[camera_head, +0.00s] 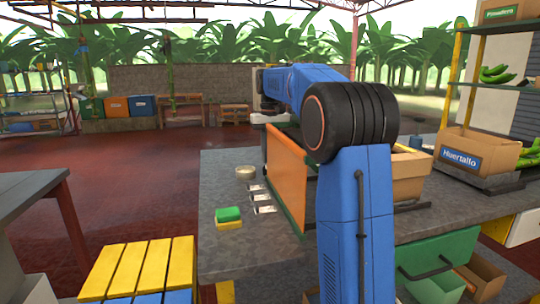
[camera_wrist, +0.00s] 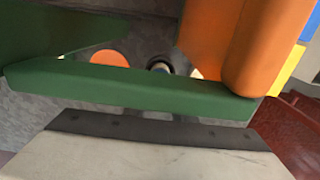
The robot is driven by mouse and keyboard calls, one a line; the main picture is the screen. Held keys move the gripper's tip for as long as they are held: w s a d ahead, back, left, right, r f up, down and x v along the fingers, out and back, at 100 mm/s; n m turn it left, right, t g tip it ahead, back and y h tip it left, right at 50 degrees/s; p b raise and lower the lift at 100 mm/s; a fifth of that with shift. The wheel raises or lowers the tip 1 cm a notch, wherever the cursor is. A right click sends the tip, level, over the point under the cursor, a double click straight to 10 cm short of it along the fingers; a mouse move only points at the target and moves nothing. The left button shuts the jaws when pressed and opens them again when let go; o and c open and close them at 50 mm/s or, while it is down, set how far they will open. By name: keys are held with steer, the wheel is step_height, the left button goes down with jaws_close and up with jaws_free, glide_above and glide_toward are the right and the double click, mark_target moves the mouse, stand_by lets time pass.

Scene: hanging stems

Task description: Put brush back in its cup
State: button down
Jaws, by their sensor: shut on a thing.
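I cannot make out the brush in either view. A small blue-grey cup-like thing (camera_head: 416,143) stands on the grey table beside the cardboard box marked Huertallo; I cannot tell whether it is the brush's cup. In the wrist view a small round thing with a dark centre (camera_wrist: 160,67) shows on the grey surface beyond a green bar (camera_wrist: 130,90). My blue arm reaches up over the table and bends left, and it hides much of the table's middle. My gripper's fingers are not clearly seen. A pale plate with a dark strip fills the bottom of the wrist view.
An orange panel (camera_head: 286,178) stands upright left of my arm and shows close by in the wrist view (camera_wrist: 262,45). A green-and-yellow sponge (camera_head: 228,217) and a pale roll (camera_head: 245,172) lie left of it. The Huertallo box (camera_head: 470,155) stands right.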

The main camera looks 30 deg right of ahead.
steer(key=shift+f, duration=0.6)
stand_by(0.8)
steer(key=c, duration=1)
jaws_free()
steer(key=shift+r, duration=1.6)
steer(key=shift+r, duration=2.9)
